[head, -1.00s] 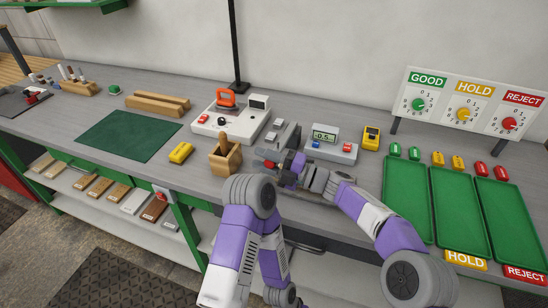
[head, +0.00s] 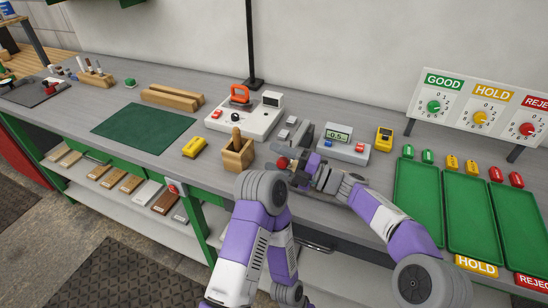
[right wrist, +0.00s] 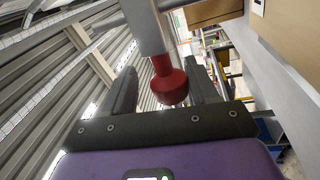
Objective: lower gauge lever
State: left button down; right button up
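The gauge (head: 358,157) is a grey box with a small digital display (head: 338,136) and blue and red buttons. To its left is the grey gauge stand (head: 304,134), with a lever ending in a red knob (head: 282,162). My right gripper (head: 287,166) is at this knob, and the wrist hides part of the stand. In the right wrist view the red knob (right wrist: 170,84) hangs from a pale rod, between the two dark fingers of my right gripper (right wrist: 163,88). The fingers are apart, and I see no clear contact. My left gripper is out of view.
A wooden block holder (head: 237,153) stands just left of the right gripper. Behind it is a white device with an orange handle (head: 240,94). A yellow device (head: 384,136) is right of the gauge. Green trays (head: 419,205) lie further right. The green mat (head: 146,128) is clear.

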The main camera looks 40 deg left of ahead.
jog(key=p+v, duration=0.1)
jog(key=v, duration=0.5)
jog(key=shift+d, duration=0.35)
jog(key=shift+f, duration=0.1)
